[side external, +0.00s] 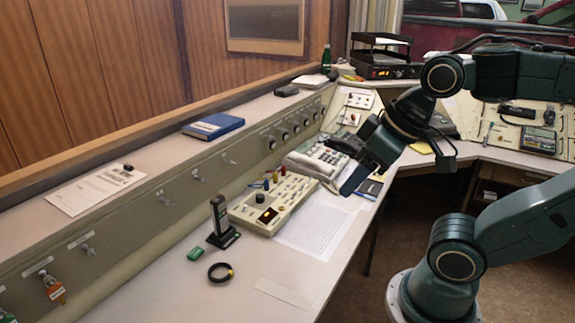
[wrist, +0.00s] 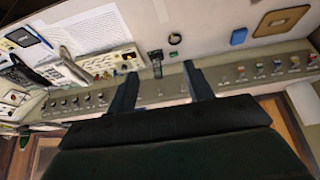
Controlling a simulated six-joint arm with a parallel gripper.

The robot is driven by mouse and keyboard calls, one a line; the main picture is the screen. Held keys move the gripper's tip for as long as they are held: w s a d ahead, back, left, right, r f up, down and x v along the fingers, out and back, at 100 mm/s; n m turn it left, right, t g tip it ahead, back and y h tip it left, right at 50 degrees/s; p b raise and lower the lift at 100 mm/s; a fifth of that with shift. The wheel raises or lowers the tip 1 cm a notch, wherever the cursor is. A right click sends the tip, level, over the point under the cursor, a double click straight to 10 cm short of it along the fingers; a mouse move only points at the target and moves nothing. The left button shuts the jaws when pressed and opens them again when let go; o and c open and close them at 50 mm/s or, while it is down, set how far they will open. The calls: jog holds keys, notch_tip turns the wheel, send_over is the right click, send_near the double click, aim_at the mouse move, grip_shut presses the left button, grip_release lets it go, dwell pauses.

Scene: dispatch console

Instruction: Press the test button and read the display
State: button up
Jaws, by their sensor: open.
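A beige control box (side external: 285,198) with rows of small buttons and a lit red display (side external: 267,215) stands on the desk. The display is too small to read, and I cannot tell which button is the test button. In the wrist view the box (wrist: 108,62) lies ahead of and left of my gripper, with an orange-red glow at its right end. My gripper (side external: 352,180) is in the air above the desk, right of the box in the side view and apart from it. In the wrist view its two fingers (wrist: 160,88) are spread with nothing between them.
A desk phone (side external: 318,158) stands behind the box. A handheld radio in a stand (side external: 220,225), a green block (side external: 195,254) and a black ring (side external: 221,272) are at its left. A printed sheet (side external: 318,230) lies in front. The desk's front left is mostly clear.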

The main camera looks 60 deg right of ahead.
grip_shut()
dwell(1.8)
